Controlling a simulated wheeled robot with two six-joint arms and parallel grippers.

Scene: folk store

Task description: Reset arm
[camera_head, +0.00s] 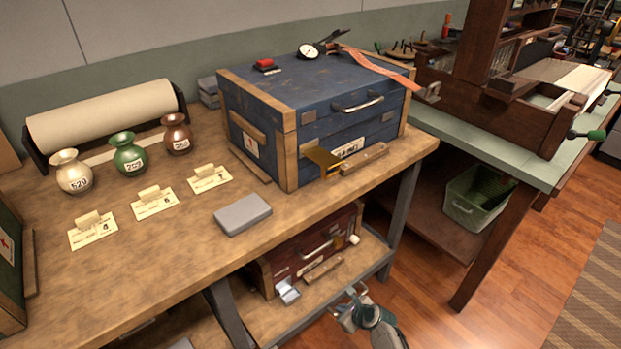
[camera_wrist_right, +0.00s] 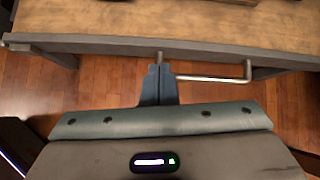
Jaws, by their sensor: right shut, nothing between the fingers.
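My right gripper (camera_head: 350,301) shows at the bottom of the head view, in front of the lower shelf and below the tabletop edge. In the right wrist view its fingers (camera_wrist_right: 158,82) are together, with nothing between them. They point toward the workbench edge, over the wood floor. My left gripper is not in the head view.
The workbench (camera_head: 150,270) holds a blue toolbox (camera_head: 300,85), three small vases, paper cards and a grey box (camera_head: 242,214). A dark red toolbox (camera_head: 310,250) stands on the lower shelf. A green bin (camera_head: 478,197) sits under the table at right. Open floor (camera_head: 430,290) lies right of my gripper.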

